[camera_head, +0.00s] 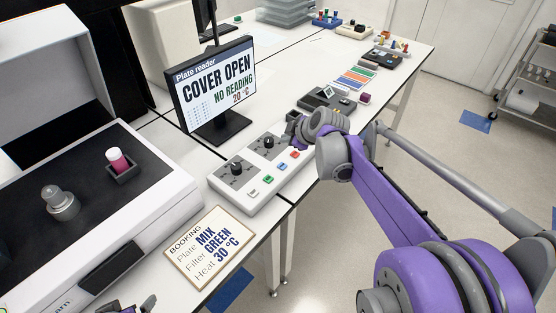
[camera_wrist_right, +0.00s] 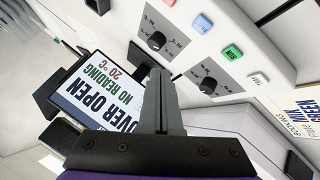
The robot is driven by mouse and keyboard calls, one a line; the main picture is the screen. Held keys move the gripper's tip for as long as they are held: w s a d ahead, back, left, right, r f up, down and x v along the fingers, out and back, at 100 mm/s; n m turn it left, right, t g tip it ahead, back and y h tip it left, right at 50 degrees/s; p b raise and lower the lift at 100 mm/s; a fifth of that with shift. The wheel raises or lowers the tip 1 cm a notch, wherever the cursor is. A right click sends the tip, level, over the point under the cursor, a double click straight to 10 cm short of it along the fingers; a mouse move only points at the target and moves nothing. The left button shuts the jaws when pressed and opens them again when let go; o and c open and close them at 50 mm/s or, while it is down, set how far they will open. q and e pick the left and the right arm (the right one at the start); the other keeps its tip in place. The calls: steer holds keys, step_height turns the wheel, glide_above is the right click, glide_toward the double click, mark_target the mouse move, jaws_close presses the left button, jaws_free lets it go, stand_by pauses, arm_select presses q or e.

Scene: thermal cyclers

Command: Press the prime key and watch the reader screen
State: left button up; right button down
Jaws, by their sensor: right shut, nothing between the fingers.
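The white control panel (camera_head: 247,200) has two dark knobs and a row of white, green (camera_head: 269,179), blue (camera_head: 282,167) and red (camera_head: 294,154) keys. The keys also show in the right wrist view, the blue one (camera_wrist_right: 203,23) near the top; I cannot read which is prime. The reader screen (camera_head: 215,82) says "COVER OPEN, NO READING, 20 °C". My right gripper (camera_head: 294,131) is by the panel's far right end, partly hidden by its arm; its fingers (camera_wrist_right: 157,75) are shut and empty, apart from the keys. A bit of my left gripper (camera_head: 130,308) shows at the bottom edge.
A booking card (camera_head: 209,248) reads Plate MIX, Filter GREEN, Heat 30 °C. The plate reader (camera_head: 150,200) stands open at the left, with a capped pink vial (camera_head: 117,160) in a holder on its dark deck. Several small items, including a dark device (camera_head: 327,99), lie farther along the bench.

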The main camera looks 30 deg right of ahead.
arm_select(q)
steer(key=shift+s, duration=0.15)
steer(key=shift+w, duration=0.2)
steer(key=shift+f, duration=0.1)
steer(key=s+f+b, duration=0.2)
steer(key=f, duration=0.1)
steer(key=shift+f+g, duration=0.2)
steer(key=shift+g, duration=0.1)
arm_select(e)
glide_above(285, 167)
step_height(285, 167, down, 7)
steer(key=shift+r, duration=0.1)
arm_select(q)
steer(key=shift+s+f+b, duration=0.4)
steer(key=shift+f+b, duration=0.05)
steer(key=shift+b, duration=0.05)
arm_select(e)
steer(key=shift+s+f, duration=0.25)
steer(key=shift+f, duration=0.4)
arm_select(q)
steer(key=shift+f, duration=0.15)
arm_select(e)
steer(key=shift+f, duration=0.2)
arm_select(q)
steer(key=shift+w+f, duration=0.1)
arm_select(e)
steer(key=shift+w+f, duration=0.15)
steer(key=shift+w, duration=0.1)
steer(key=shift+f, duration=0.1)
